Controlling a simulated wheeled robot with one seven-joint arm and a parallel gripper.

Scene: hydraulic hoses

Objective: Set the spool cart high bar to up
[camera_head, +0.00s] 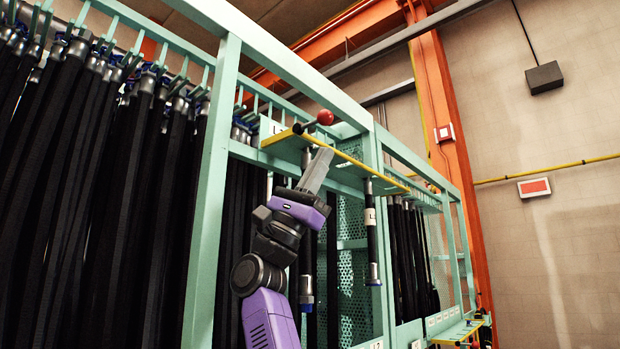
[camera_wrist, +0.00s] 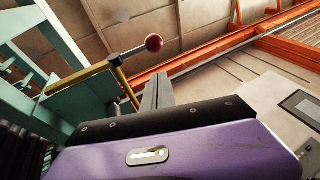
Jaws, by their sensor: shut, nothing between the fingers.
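The spool cart high bar (camera_head: 360,161) is a yellow-edged bar along the upper front of the mint-green rack. A lever with a red ball knob (camera_head: 325,117) stands at its left end, with its dark rod pointing left. In the wrist view the knob (camera_wrist: 154,42) is up and slightly left of my fingers, with the yellow bar (camera_wrist: 78,77) to its left. My gripper (camera_head: 321,158) is shut and empty, with its grey fingers pointing up just below the lever. In the wrist view my fingers (camera_wrist: 158,92) are together, and a gap shows between them and the knob.
Black hoses (camera_head: 95,180) hang densely at the left of the rack, and more hoses (camera_head: 412,255) hang at the right. A green upright post (camera_head: 215,180) stands left of my arm. An orange column (camera_head: 447,130) stands behind. Open room lies to the right.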

